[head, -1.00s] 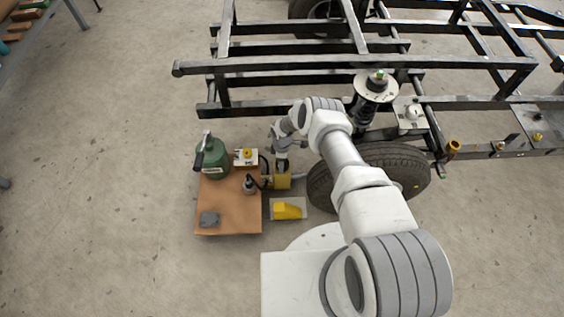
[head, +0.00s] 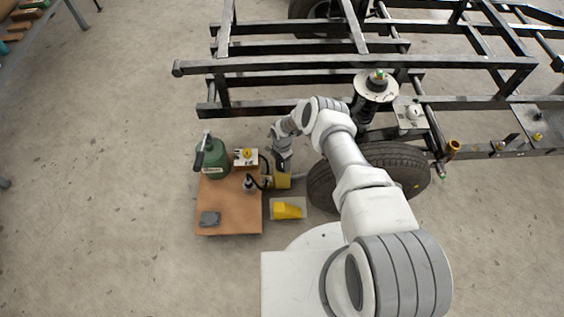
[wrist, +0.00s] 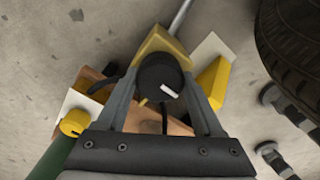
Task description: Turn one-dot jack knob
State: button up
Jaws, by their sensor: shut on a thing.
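The jack is a yellow block (head: 283,181) on the floor at the right edge of the brown board. It also shows in the wrist view (wrist: 157,42), with a grey rod running off its far side. A round black knob (wrist: 152,68) with one white bar mark sits on top of it. My gripper (wrist: 160,82) is over the jack from above, its two fingers on either side of the knob and shut on it. In the head view my gripper (head: 281,163) covers most of the knob. I cannot make out a dot on the knob.
The brown board (head: 230,215) bears a green can (head: 214,160), a white plate with a yellow knob (head: 247,153), and a grey block (head: 209,218). A yellow wedge (head: 287,210) lies right of the board. A tyre (head: 320,188) and the black frame (head: 290,64) stand close by.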

aim_at(282, 162)
jog(key=shift+d, duration=0.1)
dwell(0.4)
jog(key=o, duration=1.4)
notch_tip(282, 162, up, 17)
jog(key=p, duration=0.7)
jog(key=shift+r, duration=0.2)
